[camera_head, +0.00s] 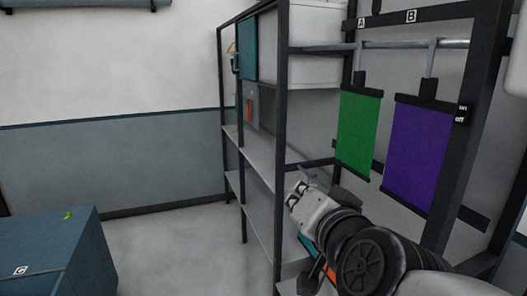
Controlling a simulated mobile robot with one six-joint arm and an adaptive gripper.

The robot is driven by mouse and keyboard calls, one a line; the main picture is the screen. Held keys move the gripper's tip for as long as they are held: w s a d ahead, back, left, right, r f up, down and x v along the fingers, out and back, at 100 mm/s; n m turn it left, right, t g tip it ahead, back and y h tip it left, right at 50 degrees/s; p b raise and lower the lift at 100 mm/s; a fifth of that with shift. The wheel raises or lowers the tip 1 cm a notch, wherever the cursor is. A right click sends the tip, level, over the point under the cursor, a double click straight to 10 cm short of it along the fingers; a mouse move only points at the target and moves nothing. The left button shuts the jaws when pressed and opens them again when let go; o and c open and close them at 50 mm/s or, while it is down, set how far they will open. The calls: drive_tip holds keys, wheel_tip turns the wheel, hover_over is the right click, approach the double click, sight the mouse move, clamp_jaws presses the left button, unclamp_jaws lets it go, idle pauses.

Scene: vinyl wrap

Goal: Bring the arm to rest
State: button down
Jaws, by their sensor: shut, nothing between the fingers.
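My arm reaches in from the bottom right, in front of the rack. My gripper (303,197) is at its end, low and left of the hanging sheets. It is shut and holds nothing; its fingertips are hard to make out at this angle. A green sheet (358,132) hangs from the rail under label A. A purple sheet (418,155) hangs under label B, right of it. Both are apart from the gripper in the picture.
A dark-framed shelf unit (280,130) stands behind the arm, with a teal panel (249,48) high up. A blue box (45,250) labelled C, with a small green item (67,215) on top, stands at lower left. The floor (170,245) between them is clear.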

drive_tip(key=s+d+f+n+g+h+b, duration=0.1)
drive_tip(key=s+f+g, duration=0.4)
drive_tip(key=s+f, duration=0.5)
drive_tip(key=s+d+f+n+g+h+b, duration=0.1)
drive_tip(key=s+d+f+n+g+b, duration=0.3)
drive_tip(key=s+f, duration=0.7)
wheel_tip(320, 180, down, 4)
drive_tip(key=d+g, duration=0.1)
drive_tip(key=d, duration=0.1)
drive_tip(key=shift+d+n+h, duration=0.3)
drive_tip(key=shift+n, duration=0.1)
drive_tip(key=shift+f, duration=0.1)
